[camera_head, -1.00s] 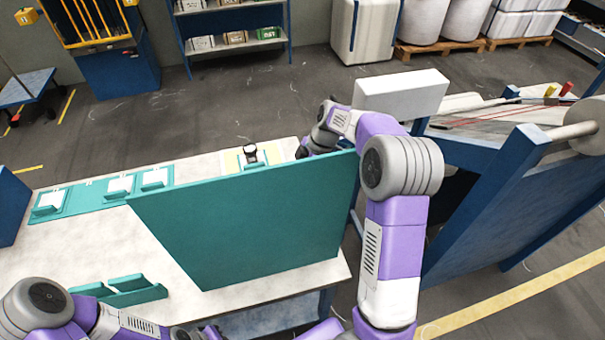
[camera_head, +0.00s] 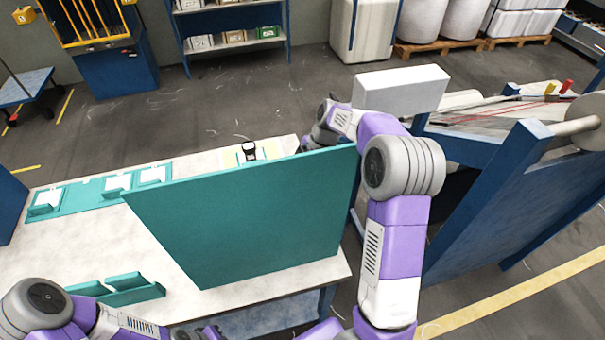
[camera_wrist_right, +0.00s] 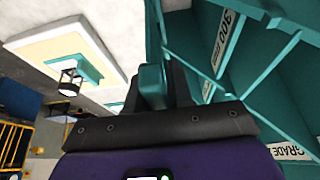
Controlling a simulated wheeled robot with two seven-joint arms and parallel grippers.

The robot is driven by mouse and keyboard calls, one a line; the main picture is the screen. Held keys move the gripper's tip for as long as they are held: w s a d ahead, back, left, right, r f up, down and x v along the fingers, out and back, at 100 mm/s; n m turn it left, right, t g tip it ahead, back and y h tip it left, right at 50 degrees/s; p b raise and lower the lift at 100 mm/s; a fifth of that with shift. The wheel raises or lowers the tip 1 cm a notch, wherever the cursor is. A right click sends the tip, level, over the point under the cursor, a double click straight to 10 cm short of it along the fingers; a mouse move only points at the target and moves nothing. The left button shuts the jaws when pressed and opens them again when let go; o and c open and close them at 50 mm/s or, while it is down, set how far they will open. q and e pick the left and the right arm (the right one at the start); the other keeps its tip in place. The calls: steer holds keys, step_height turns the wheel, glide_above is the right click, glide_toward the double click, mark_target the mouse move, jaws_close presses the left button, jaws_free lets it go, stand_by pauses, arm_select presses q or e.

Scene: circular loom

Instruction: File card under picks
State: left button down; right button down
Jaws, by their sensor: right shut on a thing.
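A large teal panel (camera_head: 245,225) stands upright on the worktable, its plain side toward the head camera. My right arm reaches over behind it, and the panel hides the right gripper in the head view. In the right wrist view my right gripper (camera_wrist_right: 153,95) is shut on a small teal block (camera_wrist_right: 152,82). Beside it, to the right, is a teal rack (camera_wrist_right: 265,70) with slots and white labels; one reads "GRADE", another shows digits upside down. I cannot make out a card in the jaws.
White cards (camera_head: 118,181) sit on a teal strip (camera_head: 83,197) at the table's left. A pale yellow mat (camera_head: 231,160) with a small black-and-white object (camera_head: 249,150) lies behind the panel. A teal holder (camera_head: 130,289) is at front left. The blue loom frame (camera_head: 490,205) stands right.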

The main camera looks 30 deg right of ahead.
mark_target(302, 194)
steer(key=shift+f+b, duration=0.4)
steer(key=shift+f, duration=0.15)
steer(key=shift+f+b, duration=2)
steer(key=shift+f, duration=0.3)
steer(key=c, duration=0.9)
jaws_free()
steer(key=shift+r, duration=0.1)
steer(key=shift+c, duration=0.2)
steer(key=shift+p+v, duration=0.5)
steer(key=shift+v, duration=3.3)
